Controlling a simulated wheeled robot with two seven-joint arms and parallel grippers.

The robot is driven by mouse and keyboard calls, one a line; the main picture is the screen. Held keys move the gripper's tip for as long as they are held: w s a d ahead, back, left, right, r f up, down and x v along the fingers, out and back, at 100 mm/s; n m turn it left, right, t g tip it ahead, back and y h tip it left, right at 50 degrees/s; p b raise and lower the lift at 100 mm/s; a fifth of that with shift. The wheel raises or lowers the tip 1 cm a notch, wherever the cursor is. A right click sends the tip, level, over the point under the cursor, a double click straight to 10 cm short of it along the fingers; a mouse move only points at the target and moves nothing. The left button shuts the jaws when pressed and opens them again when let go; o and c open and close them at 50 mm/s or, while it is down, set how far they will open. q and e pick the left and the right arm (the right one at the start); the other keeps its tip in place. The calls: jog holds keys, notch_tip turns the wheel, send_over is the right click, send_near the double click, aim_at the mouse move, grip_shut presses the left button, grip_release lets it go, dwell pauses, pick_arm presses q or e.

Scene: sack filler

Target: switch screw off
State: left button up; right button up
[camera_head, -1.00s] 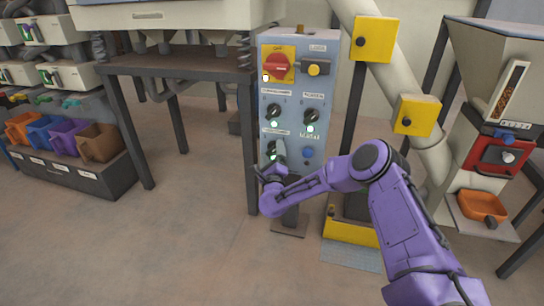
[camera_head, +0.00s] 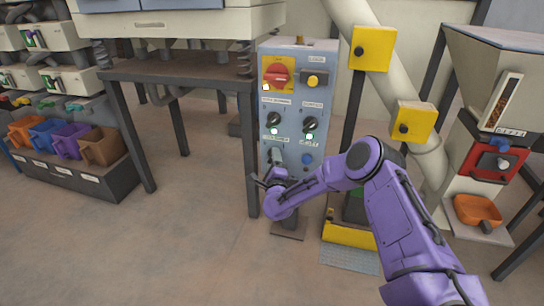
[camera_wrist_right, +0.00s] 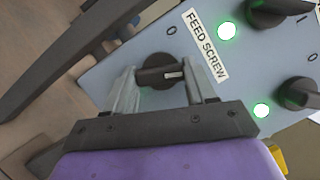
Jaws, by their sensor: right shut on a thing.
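The feed screw switch is a black rotary knob (camera_wrist_right: 158,71) with a white pointer mark, beside the label "FEED SCREW" (camera_wrist_right: 206,44) in the right wrist view. A "0" mark is printed close to it. My right gripper (camera_wrist_right: 161,88) is shut on this knob, with one grey finger on each side. In the head view the gripper (camera_head: 275,168) is at the lower left of the blue-grey control panel (camera_head: 294,90) and hides most of the knob. I see no lit lamp for this knob; that spot may be hidden. My left gripper is not in view.
Two other black knobs (camera_head: 274,119) (camera_head: 310,124) sit above, each with a lit green lamp (camera_wrist_right: 262,110). A red main switch (camera_head: 277,74) is higher on the panel, and a blue button (camera_head: 307,159) is to the right. A dark table leg (camera_head: 250,150) stands close left.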

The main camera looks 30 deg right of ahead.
jog(key=shift+s+r+n+g+y+p, duration=0.1)
jog(key=shift+n+g+y+p, duration=0.15)
jog(key=shift+n+g+p, duration=1)
jog(key=shift+w+r+n+g+y+p, duration=0.1)
jog(key=shift+n+g+y+p, duration=0.2)
jog(key=shift+n+p, duration=1.95)
jog(key=shift+s+n+g+y+p, duration=0.1)
jog(key=shift+n+g+y+p, duration=0.15)
jog(key=shift+n+g+p, duration=1)
jog(key=shift+n+t, duration=0.5)
jog(key=shift+n, duration=0.45)
jog(key=o, duration=1)
jog(key=shift+o, duration=0.2)
jog(key=shift+a+r, duration=0.1)
